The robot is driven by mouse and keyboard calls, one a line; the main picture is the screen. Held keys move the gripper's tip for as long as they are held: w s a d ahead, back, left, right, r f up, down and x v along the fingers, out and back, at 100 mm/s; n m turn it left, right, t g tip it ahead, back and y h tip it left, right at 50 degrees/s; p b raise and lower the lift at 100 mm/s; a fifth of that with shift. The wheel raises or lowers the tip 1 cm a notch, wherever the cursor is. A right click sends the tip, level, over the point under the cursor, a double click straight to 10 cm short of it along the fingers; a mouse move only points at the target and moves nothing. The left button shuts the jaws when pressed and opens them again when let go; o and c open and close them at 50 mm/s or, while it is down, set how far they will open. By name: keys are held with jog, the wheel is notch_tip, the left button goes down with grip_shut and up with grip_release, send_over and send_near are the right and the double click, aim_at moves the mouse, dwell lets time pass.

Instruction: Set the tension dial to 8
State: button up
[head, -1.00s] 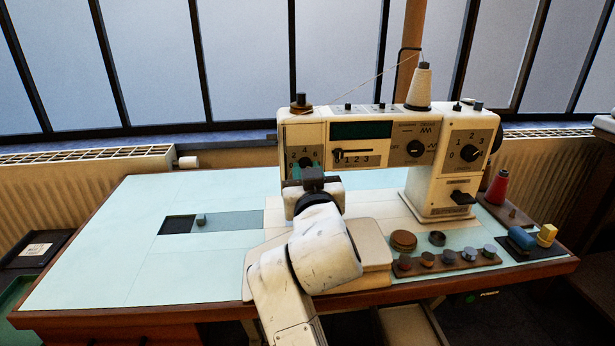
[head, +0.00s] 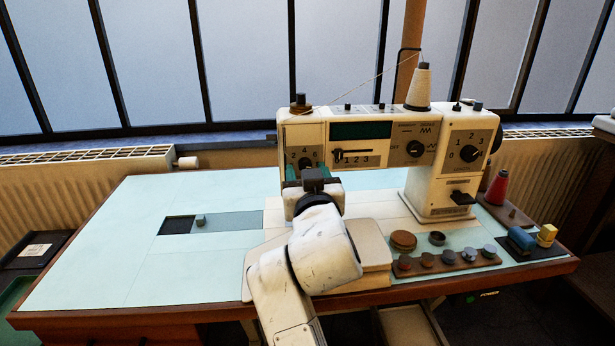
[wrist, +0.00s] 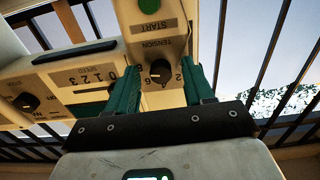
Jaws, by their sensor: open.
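The tension dial (head: 305,162) is a small black knob on the left end of the cream sewing machine (head: 372,180). In the wrist view the dial (wrist: 159,71) sits under an upside-down TENSION label, with a 6 and a 2 legible beside it. My gripper (wrist: 161,72) is open, its two green fingers on either side of the dial with visible gaps. In the head view my gripper (head: 307,172) is just in front of and below the dial, and my wrist hides the panel beneath. I cannot read the dial's pointer setting.
A slider (head: 352,153) and another black knob (head: 415,148) are to the right on the machine's front. The START button (wrist: 147,5) is close to the dial. Bobbins (head: 447,257) and a red spool (head: 497,187) stand right. The table's left (head: 100,240) is mostly clear.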

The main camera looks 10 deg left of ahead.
jog(key=shift+s, duration=0.1)
jog(key=p+v, duration=0.1)
jog(key=v, duration=0.9)
jog(key=shift+s+p, duration=0.3)
jog(key=shift+p, duration=0.05)
jog(key=shift+d, duration=0.1)
